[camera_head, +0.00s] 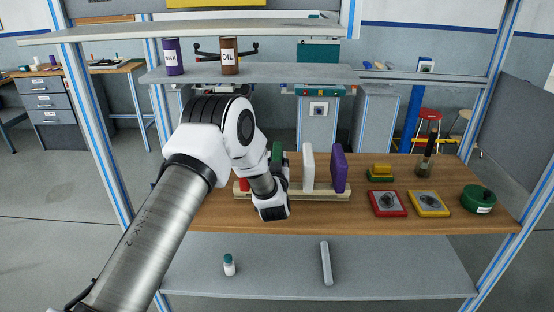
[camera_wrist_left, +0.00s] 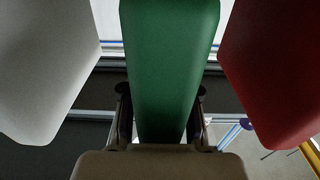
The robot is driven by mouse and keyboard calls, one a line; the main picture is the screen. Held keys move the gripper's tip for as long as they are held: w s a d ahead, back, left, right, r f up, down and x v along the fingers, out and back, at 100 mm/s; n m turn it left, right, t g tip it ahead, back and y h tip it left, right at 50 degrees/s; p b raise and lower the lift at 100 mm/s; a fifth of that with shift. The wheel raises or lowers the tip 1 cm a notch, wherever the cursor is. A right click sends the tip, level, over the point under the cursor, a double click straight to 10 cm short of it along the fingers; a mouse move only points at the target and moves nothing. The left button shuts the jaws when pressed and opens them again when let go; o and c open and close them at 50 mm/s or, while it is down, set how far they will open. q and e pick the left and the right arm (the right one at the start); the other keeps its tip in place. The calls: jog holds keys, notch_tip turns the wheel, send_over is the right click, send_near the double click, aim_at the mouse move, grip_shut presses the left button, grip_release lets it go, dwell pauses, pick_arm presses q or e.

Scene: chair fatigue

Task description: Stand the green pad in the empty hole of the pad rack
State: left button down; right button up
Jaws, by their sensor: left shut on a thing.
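The pad rack (camera_head: 324,196) is a pale wooden strip on the table. A white pad (camera_head: 308,168) and a purple pad (camera_head: 339,168) stand upright in it, and a red pad (camera_head: 243,184) shows at its left end, partly behind my arm. My left gripper (camera_head: 279,178) is shut on the green pad (camera_head: 277,152), which is upright between the red and white pads. In the left wrist view the green pad (camera_wrist_left: 170,65) lies between the fingers, with the white pad (camera_wrist_left: 42,65) left and the red pad (camera_wrist_left: 272,65) right. The green pad's lower end is hidden, so I cannot tell whether it is seated.
Right of the rack are a yellow-and-green block (camera_head: 380,172), a red tray (camera_head: 387,204), a yellow tray (camera_head: 428,204), a green round tin (camera_head: 478,199) and a dark brush-like tool (camera_head: 427,158). A shelf above holds a WAX can (camera_head: 173,57) and an OIL can (camera_head: 229,56).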

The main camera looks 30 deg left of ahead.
pick_arm(q)
jog(key=shift+f, duration=0.1)
jog(key=c, duration=0.8)
grip_release()
jog(key=shift+o, duration=0.2)
jog(key=shift+s, duration=0.1)
jog(key=v, duration=1.2)
jog(key=shift+d, duration=0.1)
